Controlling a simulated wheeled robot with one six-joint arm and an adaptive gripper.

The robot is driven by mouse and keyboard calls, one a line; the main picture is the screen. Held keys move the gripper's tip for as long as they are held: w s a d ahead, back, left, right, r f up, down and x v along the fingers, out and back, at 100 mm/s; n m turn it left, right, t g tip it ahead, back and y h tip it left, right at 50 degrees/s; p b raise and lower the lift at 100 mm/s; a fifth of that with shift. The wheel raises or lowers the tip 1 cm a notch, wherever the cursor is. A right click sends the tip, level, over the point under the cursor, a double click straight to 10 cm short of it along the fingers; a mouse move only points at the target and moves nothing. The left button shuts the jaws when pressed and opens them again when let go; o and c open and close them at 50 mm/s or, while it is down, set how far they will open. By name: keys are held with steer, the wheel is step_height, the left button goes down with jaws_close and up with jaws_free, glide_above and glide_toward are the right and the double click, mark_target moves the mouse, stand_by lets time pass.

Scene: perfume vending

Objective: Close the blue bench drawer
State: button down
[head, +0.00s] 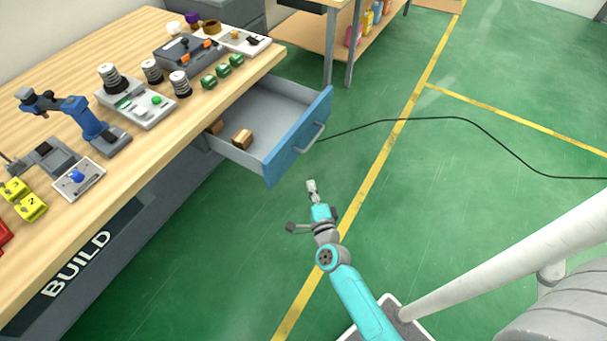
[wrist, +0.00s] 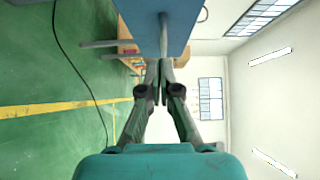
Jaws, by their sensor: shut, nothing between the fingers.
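The blue bench drawer (head: 299,139) is pulled out from under the wooden workbench in the head view. It has a blue front, a grey inside and a light bar handle (head: 309,139), and holds small wooden blocks (head: 242,139). My gripper (head: 311,185) is shut and empty, apart from the drawer front, below it in the head view. In the wrist view my gripper (wrist: 159,66) shows with its fingertips together. The blue panel (wrist: 180,25) rises ahead of them at the top of that view; whether the fingers touch it there I cannot tell.
A black cable (head: 450,118) lies on the green floor to the right. A shelf table (head: 345,40) stands behind.

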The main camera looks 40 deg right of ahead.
glide_toward(291, 152)
steer(key=w+d, duration=0.2)
steer(key=d, duration=0.2)
steer(key=w, duration=0.1)
steer(key=w+a, duration=0.1)
steer(key=shift+w, duration=0.4)
steer(key=shift+w+a, duration=0.1)
steer(key=shift+w, duration=0.35)
steer(key=shift+w, duration=0.1)
